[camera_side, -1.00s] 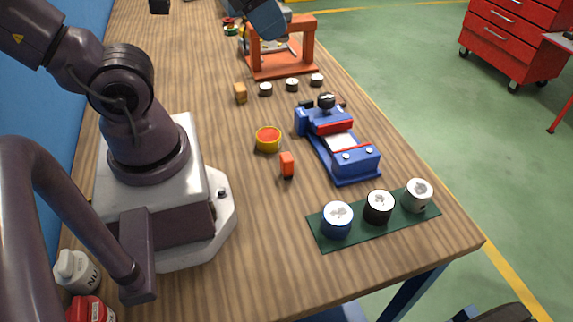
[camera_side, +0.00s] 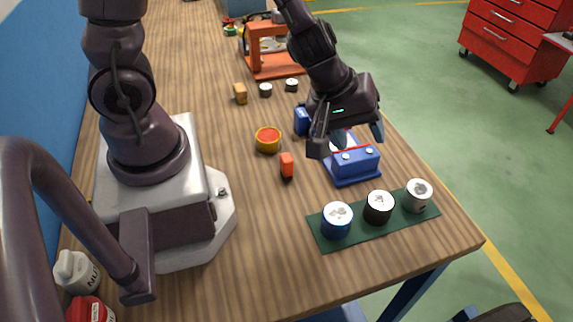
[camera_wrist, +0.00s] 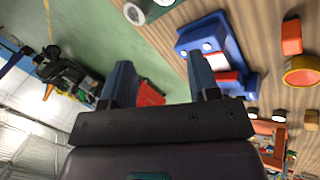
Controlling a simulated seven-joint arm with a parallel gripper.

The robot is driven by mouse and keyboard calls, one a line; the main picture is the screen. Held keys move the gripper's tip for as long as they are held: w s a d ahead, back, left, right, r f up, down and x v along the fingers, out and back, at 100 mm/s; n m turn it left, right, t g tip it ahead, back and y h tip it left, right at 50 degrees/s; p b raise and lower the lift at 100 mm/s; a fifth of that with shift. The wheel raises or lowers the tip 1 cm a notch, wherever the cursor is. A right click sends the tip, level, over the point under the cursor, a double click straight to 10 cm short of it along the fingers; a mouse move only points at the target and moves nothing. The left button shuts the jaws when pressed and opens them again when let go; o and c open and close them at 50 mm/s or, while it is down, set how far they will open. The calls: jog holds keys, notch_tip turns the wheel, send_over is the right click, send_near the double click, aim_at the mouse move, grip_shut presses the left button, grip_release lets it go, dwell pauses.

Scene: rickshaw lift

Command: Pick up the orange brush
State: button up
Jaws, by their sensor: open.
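A small orange piece with a dark lower end, which I take as the orange brush (camera_side: 287,163), is on the wooden table left of the blue device. In the wrist view the orange piece (camera_wrist: 292,37) is near the right edge, well outside my fingers. My gripper (camera_side: 348,142) is open above the blue device, to the right of the orange piece and apart from it. In the wrist view my gripper (camera_wrist: 160,64) shows two spread fingers with nothing between them.
The blue device (camera_side: 355,163), partly hidden by my gripper, stands beside the orange piece. A round yellow-and-red container (camera_side: 268,139) is just behind the piece. A green mat (camera_side: 320,228) with three cans lies nearer the front edge. An orange frame (camera_side: 262,66) stands farther back.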

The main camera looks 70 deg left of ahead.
jog(key=s+a+f+n+g+y, duration=0.2)
jog(key=s+a+f+n+y, duration=0.1)
jog(key=f+n, duration=0.1)
jog(key=n+g+y, duration=0.3)
send_near(288, 159)
jog(key=shift+m, duration=0.3)
jog(key=x, duration=1.2)
jog(key=shift+s, duration=0.1)
jog(key=c, duration=1)
